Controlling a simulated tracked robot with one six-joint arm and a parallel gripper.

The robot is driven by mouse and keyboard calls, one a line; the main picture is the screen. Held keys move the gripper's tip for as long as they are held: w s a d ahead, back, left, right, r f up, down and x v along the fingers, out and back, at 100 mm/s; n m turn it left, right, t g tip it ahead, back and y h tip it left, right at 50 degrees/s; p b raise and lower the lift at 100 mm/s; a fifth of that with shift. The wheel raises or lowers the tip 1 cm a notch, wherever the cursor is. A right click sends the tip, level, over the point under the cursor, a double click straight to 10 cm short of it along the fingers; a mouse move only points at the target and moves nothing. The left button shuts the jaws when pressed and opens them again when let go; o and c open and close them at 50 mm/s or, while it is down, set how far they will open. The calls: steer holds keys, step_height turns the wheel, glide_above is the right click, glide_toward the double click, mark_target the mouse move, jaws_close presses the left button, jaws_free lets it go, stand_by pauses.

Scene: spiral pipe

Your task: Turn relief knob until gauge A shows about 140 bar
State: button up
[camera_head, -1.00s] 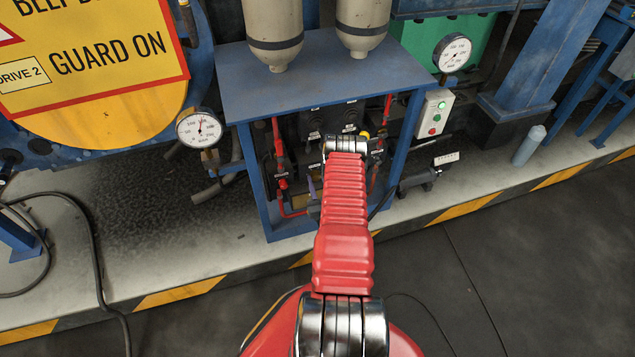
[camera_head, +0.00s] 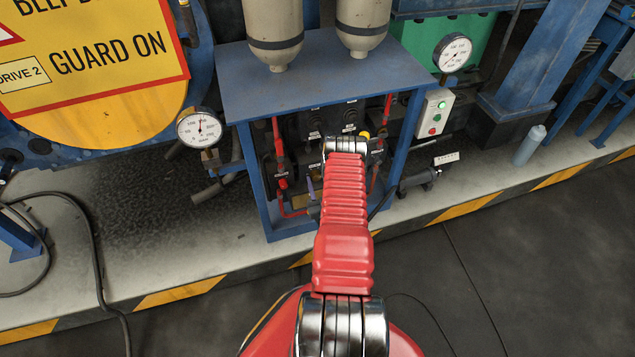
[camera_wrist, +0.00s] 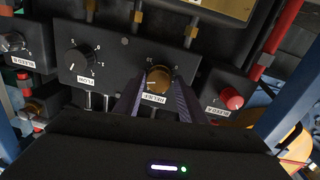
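In the wrist view the brass relief knob (camera_wrist: 158,77) sits on a black panel above a white RELIEF label. My gripper (camera_wrist: 158,80) has one finger on each side of the knob and appears closed on it; fingertip contact is hard to see. In the head view my red arm hides the knob and gripper. A round white gauge (camera_head: 199,129) stands left of the blue frame, its needle pointing roughly up. Another gauge (camera_head: 453,53) stands at the upper right. I cannot read which one is A, nor an exact value.
A black flow knob (camera_wrist: 78,59) is left of the relief knob. A red bleed knob (camera_wrist: 232,98) is close on the right, and another bleed knob (camera_wrist: 13,42) is far left. The blue frame (camera_head: 320,75) surrounds the panel. Red pipes (camera_wrist: 282,28) run beside it.

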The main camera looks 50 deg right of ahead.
steer(key=o, duration=0.3)
steer(key=shift+s, duration=0.1)
steer(key=v, duration=1.3)
steer(key=shift+s+a, duration=0.15)
steer(key=shift+a, duration=0.15)
